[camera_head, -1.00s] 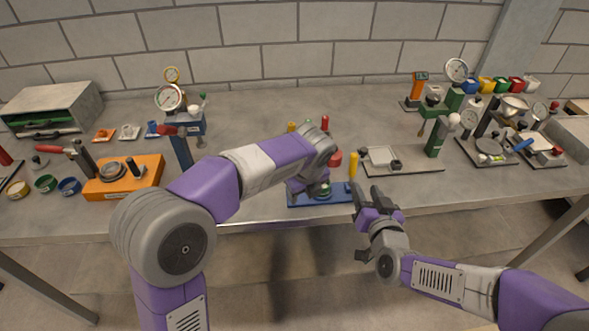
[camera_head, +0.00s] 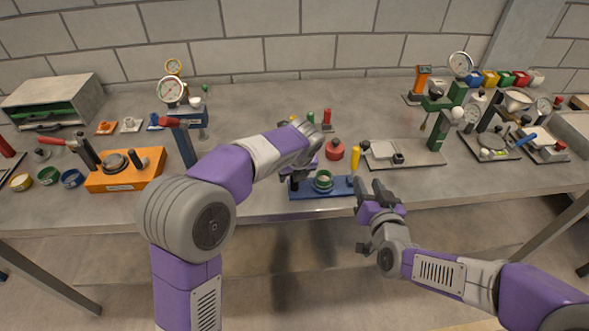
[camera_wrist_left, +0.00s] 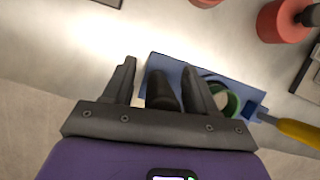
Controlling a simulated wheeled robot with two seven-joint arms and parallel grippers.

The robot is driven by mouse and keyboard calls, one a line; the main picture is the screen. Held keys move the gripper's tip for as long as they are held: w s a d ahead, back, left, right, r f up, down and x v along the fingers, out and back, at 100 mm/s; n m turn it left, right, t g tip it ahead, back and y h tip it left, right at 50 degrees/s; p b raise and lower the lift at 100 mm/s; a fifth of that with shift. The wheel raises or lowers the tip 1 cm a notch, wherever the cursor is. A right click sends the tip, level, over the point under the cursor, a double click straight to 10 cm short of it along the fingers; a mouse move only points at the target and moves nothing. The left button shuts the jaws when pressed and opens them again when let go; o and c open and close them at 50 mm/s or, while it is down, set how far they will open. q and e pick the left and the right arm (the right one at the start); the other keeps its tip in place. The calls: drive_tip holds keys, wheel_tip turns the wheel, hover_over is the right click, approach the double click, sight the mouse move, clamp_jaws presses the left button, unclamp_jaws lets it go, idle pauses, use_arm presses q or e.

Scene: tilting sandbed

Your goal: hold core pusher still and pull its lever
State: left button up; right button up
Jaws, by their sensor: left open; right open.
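The core pusher is a blue base plate (camera_head: 335,189) near the table's front edge, with a green ring (camera_head: 323,181) on it and a lever with a yellow handle (camera_head: 355,158) at its right end. In the left wrist view the blue plate (camera_wrist_left: 228,80) carries a dark post (camera_wrist_left: 160,90). The post stands between the fingers of my open left gripper (camera_wrist_left: 160,68), with gaps visible beside it. In the head view that gripper is partly hidden by its own arm. My right gripper (camera_head: 369,186) is open and empty, just in front of and right of the yellow handle.
A red round weight (camera_head: 334,150) stands behind the plate. An orange base (camera_head: 124,173) with a red-handled lever stands at the left. Stands with gauges crowd the right end.

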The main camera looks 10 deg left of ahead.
use_arm(q)
drive_tip(key=shift+c, duration=0.3)
clamp_jaws()
use_arm(e)
drive_tip(key=shift+o, duration=0.3)
